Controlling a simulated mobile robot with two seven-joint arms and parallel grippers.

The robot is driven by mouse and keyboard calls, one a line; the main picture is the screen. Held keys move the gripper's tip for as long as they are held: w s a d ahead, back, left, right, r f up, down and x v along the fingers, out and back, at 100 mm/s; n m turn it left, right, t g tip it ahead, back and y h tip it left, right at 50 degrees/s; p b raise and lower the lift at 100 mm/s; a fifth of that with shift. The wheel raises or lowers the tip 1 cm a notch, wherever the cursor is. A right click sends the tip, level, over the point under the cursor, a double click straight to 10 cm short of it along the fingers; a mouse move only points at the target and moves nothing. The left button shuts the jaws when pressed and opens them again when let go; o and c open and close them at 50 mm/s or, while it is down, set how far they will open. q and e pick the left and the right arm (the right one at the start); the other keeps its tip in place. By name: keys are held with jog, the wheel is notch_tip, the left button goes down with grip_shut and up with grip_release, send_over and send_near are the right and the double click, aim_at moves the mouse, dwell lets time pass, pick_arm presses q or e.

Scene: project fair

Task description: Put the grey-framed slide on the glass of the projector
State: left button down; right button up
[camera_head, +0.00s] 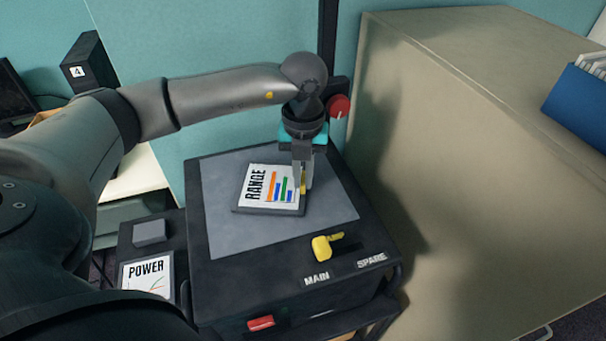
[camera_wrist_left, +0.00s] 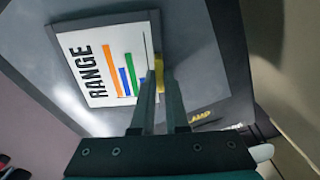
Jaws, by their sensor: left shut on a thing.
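The grey-framed slide (camera_head: 262,190) is marked RANGE and carries a bar chart of orange, blue and green bars. It is at the grey glass (camera_head: 235,232) of the projector (camera_head: 205,290); I cannot tell whether it touches the glass or is just above it. My left gripper (camera_head: 302,182) is shut on a yellow tab at the slide's right edge. The left wrist view shows the slide (camera_wrist_left: 100,62) and the gripper fingers (camera_wrist_left: 160,80) closed on that yellow tab. My right gripper is not in view.
A second slide marked POWER (camera_head: 146,272) lies on a side shelf left of the projector. A yellow lever (camera_head: 322,248) stands by the MAIN label and a red switch (camera_head: 261,323) is on the front. A red knob (camera_head: 339,106) is behind my gripper. A large beige cabinet (camera_head: 470,120) stands to the right.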

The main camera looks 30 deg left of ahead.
pick_arm(q)
jog(key=c, duration=0.9)
grip_release()
jog(key=shift+r, duration=0.1)
notch_tip(320, 180, up, 12)
jog(key=shift+r+b, duration=0.1)
jog(key=shift+b, duration=0.2)
